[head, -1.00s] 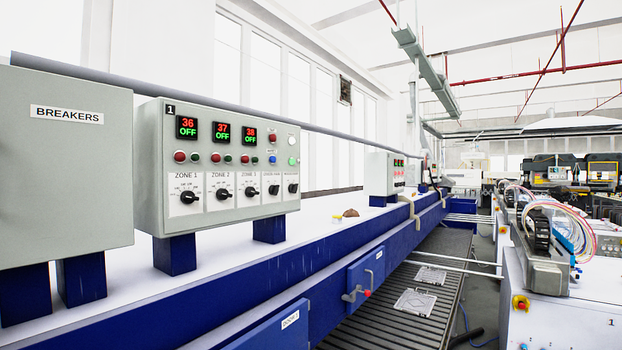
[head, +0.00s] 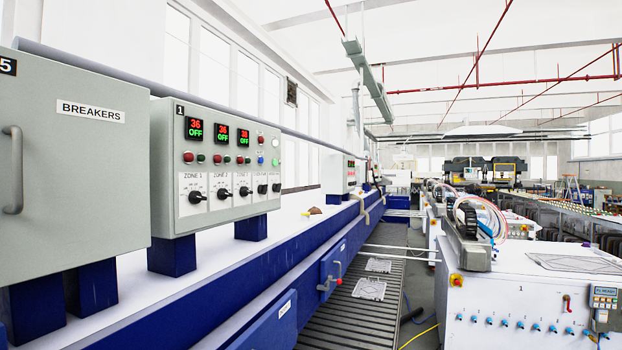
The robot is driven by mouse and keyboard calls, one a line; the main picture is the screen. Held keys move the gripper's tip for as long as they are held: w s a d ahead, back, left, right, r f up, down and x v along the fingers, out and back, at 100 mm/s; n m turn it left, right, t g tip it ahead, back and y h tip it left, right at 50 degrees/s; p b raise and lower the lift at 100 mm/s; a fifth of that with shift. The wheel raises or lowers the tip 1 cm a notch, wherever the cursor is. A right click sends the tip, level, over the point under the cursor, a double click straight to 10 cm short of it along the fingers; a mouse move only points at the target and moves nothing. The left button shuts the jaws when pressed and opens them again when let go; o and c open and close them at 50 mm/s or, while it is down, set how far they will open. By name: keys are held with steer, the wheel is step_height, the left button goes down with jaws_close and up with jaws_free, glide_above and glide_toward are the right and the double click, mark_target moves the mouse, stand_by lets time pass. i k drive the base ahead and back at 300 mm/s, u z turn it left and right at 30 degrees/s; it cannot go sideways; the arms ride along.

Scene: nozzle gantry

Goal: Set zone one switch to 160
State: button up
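The zone one switch (head: 196,196) is a black rotary knob on a white plate labelled ZONE 1. It sits at the lower left of the grey control box (head: 171,150) marked 1. The red and green display (head: 195,128) above it reads 36 and OFF. Other black knobs sit in a row to its right, with similar displays above. The dial marks around the zone one switch are too small to read. My gripper is not in view.
A grey BREAKERS box (head: 70,170) with a handle (head: 13,170) stands close at the left. Both boxes stand on a long blue-sided bench (head: 240,300). A slatted walkway (head: 352,318) runs to its right. A white machine cabinet (head: 540,300) stands at the right.

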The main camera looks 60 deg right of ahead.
mark_target(196, 196)
steer(key=z, duration=1.35)
steer(key=i, duration=0.5)
steer(key=u, duration=0.05)
steer(key=k, duration=0.4)
steer(key=z, duration=0.4)
steer(key=i, duration=0.4)
steer(key=u, duration=0.1)
